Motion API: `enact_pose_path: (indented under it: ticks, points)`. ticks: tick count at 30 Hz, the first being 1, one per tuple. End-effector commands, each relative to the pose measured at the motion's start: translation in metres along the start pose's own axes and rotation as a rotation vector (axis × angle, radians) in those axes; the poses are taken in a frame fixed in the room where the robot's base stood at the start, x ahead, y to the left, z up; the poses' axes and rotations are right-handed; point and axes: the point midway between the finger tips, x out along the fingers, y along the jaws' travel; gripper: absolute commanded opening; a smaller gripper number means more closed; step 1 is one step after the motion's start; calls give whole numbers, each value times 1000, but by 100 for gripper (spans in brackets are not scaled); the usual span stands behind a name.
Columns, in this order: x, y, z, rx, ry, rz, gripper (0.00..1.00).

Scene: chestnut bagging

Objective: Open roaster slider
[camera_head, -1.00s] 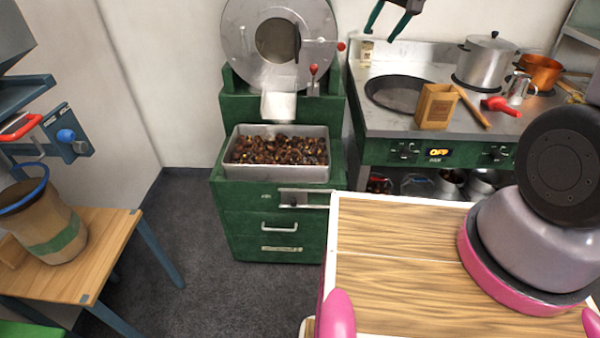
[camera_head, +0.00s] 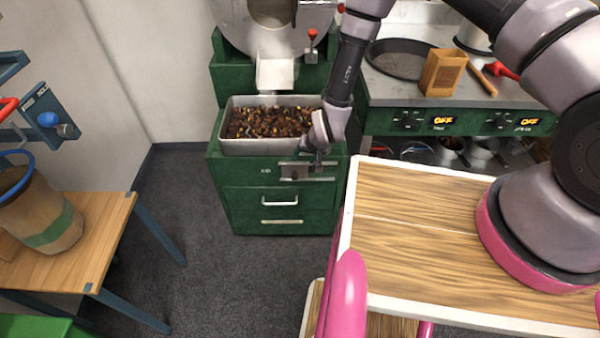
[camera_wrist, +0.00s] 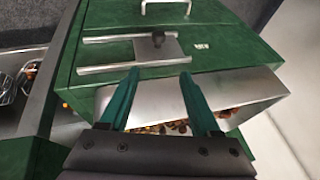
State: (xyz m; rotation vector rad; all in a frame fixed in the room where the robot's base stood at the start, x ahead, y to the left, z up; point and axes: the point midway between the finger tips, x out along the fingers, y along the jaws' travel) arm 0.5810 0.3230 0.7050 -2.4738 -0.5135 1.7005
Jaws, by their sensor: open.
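The roaster slider (camera_head: 307,171) is a metal plate in rails on the front of the green roaster cabinet (camera_head: 230,192). It shows larger in the wrist view (camera_wrist: 118,51), with a dark round knob (camera_wrist: 158,38) on it. My gripper (camera_wrist: 160,75) is open and empty, its two green fingers apart and pointing towards the slider. The knob lies just beyond the fingertips, roughly in line with the gap between them, and no contact shows. In the head view my wrist is beside the slider's right part and hides some of it.
A steel tray (camera_head: 275,147) of chestnuts sits on the cabinet top, close under my fingers. A drawer handle (camera_head: 280,200) is below the slider. A wooden-topped table (camera_head: 105,245) stands left, and a counter with pans (camera_head: 385,90) is at the right. Dark floor between is clear.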

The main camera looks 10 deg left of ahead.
Motion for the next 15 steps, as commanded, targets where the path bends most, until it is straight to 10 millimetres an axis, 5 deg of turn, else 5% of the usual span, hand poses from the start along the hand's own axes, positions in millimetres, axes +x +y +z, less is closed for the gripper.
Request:
enact_pose_path:
  ticks: [4,15]
  points:
    - [16,2,24,-7,-7,4,64]
    - [68,3,27,-6,-6,5,64]
